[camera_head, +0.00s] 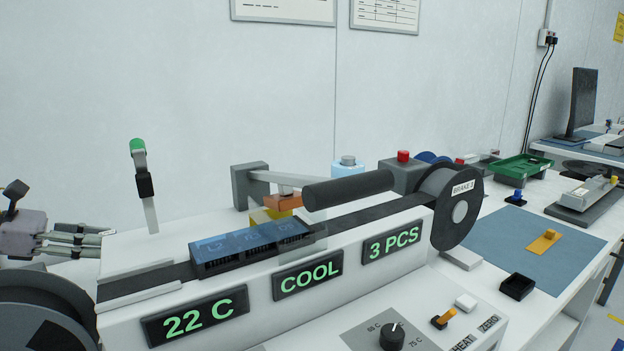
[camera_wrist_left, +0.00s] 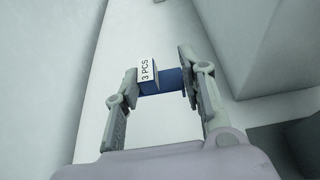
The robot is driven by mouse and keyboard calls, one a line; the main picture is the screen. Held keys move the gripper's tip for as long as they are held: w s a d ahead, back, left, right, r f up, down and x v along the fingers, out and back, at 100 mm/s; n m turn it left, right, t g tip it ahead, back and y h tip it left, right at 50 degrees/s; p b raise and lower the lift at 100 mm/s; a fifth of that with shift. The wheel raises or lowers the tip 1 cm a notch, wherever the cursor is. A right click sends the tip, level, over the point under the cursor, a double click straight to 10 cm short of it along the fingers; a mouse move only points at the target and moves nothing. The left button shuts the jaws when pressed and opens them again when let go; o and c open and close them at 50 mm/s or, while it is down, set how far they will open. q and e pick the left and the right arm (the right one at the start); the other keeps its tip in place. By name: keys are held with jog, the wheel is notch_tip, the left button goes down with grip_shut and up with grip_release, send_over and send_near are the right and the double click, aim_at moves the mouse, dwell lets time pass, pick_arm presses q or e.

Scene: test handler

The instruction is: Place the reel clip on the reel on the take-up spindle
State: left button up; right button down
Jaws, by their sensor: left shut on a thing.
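My left gripper (camera_head: 103,240) is at the left edge of the head view, beside the left end of the white machine. In the left wrist view, the left gripper (camera_wrist_left: 162,82) is shut on a small blue clip (camera_wrist_left: 172,80) with a white label reading "3 PCS". The clip lies between the fingertips; I cannot make it out in the head view. A dark reel (camera_head: 35,305) is at the lower left, below the gripper and partly cut off. My right gripper is not in view.
The white machine (camera_head: 120,240) carries a dark track with a blue strip (camera_head: 250,245) and a black roller (camera_head: 348,190). A lever with a green knob (camera_head: 137,146) rises near its left end. A blue mat (camera_head: 575,265) and green tray (camera_head: 522,167) are at the right.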

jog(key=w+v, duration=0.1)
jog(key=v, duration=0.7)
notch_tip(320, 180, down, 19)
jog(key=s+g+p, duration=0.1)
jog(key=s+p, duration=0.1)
jog(key=p, duration=0.5)
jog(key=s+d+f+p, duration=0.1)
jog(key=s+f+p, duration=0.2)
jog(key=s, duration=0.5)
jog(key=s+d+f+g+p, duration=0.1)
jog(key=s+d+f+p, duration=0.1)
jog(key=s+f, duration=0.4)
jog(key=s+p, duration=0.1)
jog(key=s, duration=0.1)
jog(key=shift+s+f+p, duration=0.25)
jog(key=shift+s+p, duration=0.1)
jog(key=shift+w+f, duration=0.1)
